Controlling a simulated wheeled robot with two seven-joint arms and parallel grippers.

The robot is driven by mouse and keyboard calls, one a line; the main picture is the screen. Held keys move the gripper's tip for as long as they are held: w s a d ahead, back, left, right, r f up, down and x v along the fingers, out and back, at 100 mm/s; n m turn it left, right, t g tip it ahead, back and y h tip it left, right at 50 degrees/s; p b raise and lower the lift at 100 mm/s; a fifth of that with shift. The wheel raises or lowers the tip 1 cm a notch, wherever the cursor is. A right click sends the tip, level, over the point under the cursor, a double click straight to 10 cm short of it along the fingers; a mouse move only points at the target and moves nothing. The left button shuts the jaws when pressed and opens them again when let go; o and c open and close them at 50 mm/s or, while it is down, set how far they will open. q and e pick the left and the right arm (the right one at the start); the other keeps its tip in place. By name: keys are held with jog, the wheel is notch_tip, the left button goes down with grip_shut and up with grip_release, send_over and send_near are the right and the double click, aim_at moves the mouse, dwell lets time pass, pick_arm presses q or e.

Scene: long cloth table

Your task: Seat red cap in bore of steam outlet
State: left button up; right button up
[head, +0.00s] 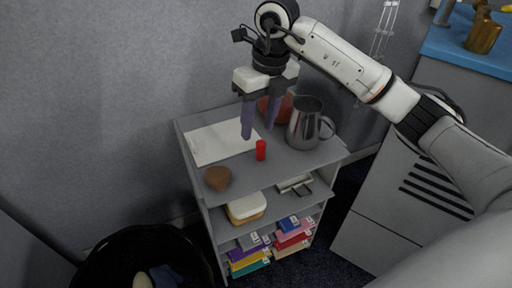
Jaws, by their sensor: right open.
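The red cap (261,150) is a small upright red cylinder on the grey top of a shelf unit, near its middle. My right gripper (258,130) points down just above and behind it in the head view. Its two purple-grey fingers are apart, with nothing seen held between them. I cannot tell any steam outlet or bore in this view. My left gripper is out of view.
A steel pitcher (305,125) stands right of the cap. A reddish round object (283,107) is partly hidden behind the fingers. A white sheet (212,143) lies at left, a brown object (217,178) at the front left corner. Lower shelves hold boxes.

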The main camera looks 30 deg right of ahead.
aim_at(261, 142)
jog(key=shift+h, duration=0.4)
jog(key=f, duration=0.1)
jog(key=d+f, duration=0.1)
jog(key=f, duration=0.1)
jog(key=shift+w+d+f, duration=0.35)
jog(key=shift+w+f, duration=0.05)
jog(key=f, duration=0.2)
jog(key=w+f, duration=0.1)
jog(key=f, duration=0.2)
jog(key=shift+w+f+b, duration=0.1)
jog(key=shift+f+b, duration=0.15)
jog(key=shift+b, duration=0.05)
grip_shut()
